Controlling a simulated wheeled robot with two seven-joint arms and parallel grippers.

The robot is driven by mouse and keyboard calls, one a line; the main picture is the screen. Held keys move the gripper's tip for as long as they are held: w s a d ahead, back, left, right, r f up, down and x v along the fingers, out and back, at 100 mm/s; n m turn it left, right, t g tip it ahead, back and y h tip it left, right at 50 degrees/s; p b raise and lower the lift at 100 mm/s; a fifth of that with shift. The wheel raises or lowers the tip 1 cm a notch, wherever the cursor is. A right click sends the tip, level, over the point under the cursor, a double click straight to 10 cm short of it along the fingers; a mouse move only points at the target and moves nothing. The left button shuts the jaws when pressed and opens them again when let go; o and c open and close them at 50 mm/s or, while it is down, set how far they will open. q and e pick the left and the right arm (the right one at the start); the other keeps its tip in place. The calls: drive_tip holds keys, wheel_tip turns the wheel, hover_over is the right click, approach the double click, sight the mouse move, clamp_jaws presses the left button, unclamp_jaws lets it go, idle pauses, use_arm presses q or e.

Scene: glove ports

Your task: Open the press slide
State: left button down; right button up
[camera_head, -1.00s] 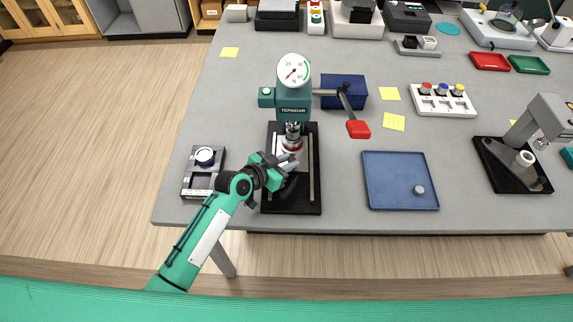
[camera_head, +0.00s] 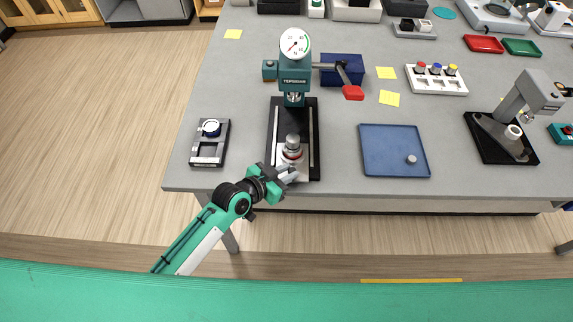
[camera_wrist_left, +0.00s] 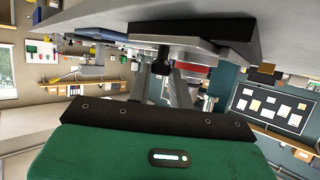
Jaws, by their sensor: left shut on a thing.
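The teal press (camera_head: 294,75) with a round dial stands on a black base (camera_head: 312,120) with two pale rails. Its pale slide (camera_head: 302,171) sits at the front end of the base, clear of the press head. The slide carries a silver piece with a red ring (camera_head: 292,150). My left gripper (camera_head: 290,174) is at the slide's front edge, shut on its handle. In the left wrist view the fingers (camera_wrist_left: 172,88) reach up around a dark knob (camera_wrist_left: 161,62) under the slide; the grip is partly hidden. My right gripper is out of view.
A red-ended lever (camera_head: 353,92) sticks out from the press's right side, by a blue box (camera_head: 343,69). A grey fixture (camera_head: 210,143) is left of the base. A blue tray (camera_head: 394,150) lies to the right. The table's front edge is close to my left gripper.

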use_arm(q)
drive_tip(key=shift+w, duration=0.1)
drive_tip(key=c, duration=1.3)
unclamp_jaws()
drive_tip(key=shift+o, duration=0.2)
drive_tip(key=shift+a, duration=0.1)
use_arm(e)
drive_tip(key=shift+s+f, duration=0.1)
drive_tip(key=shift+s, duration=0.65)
use_arm(q)
drive_tip(key=b+v, duration=0.4)
drive_tip(key=v, duration=0.9)
drive_tip(key=shift+s+a, duration=0.2)
drive_tip(key=shift+s, duration=0.15)
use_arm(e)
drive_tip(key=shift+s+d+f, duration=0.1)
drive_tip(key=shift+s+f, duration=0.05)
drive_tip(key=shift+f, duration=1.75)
